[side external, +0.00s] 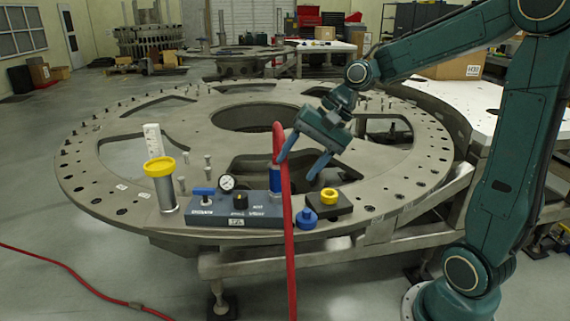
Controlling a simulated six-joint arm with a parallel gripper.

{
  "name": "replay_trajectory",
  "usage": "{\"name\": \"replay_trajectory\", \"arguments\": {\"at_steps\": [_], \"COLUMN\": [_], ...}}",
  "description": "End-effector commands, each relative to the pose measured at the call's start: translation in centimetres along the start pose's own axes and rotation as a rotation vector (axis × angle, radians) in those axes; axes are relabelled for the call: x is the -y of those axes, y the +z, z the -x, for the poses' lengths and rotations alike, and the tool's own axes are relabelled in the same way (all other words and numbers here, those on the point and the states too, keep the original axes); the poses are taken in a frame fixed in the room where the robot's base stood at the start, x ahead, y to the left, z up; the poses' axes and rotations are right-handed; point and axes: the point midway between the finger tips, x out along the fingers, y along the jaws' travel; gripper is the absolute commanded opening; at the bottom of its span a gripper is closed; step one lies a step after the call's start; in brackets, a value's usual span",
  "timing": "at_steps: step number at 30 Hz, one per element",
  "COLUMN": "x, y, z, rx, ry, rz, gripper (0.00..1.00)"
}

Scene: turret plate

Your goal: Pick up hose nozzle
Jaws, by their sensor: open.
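The hose nozzle (275,180) is the blue and grey end piece of a red hose. It stands upright at the right part of a dark grey block (235,212) on the turret plate. The red hose (290,250) arches up beside it and hangs down over the plate's front edge. My gripper (297,169) is open, tilted, just right of and above the nozzle. Its left finger overlaps the hose in this view; I cannot tell whether they touch. The right finger is over the plate. Nothing shows between the fingers.
The large grey turret plate (110,160) has holes and upright pins. A yellow-capped cylinder (161,185), a gauge (226,183), a blue knob (306,218) and a black block with a yellow ring (329,204) stand near the nozzle. The plate's right front is clear.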

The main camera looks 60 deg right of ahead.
Motion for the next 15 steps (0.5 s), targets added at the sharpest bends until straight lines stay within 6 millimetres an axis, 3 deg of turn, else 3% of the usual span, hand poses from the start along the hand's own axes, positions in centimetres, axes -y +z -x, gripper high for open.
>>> {"name": "replay_trajectory", "arguments": {"at_steps": [7,15], "x": [-0.3,-1.9], "y": [-5.1,-10.3], "z": [-1.9,-3.1], "rx": [0.101,0.238], "ry": [-0.095,-0.206], "rz": [-0.334,-0.701], "gripper": [0.58,0.58]}}
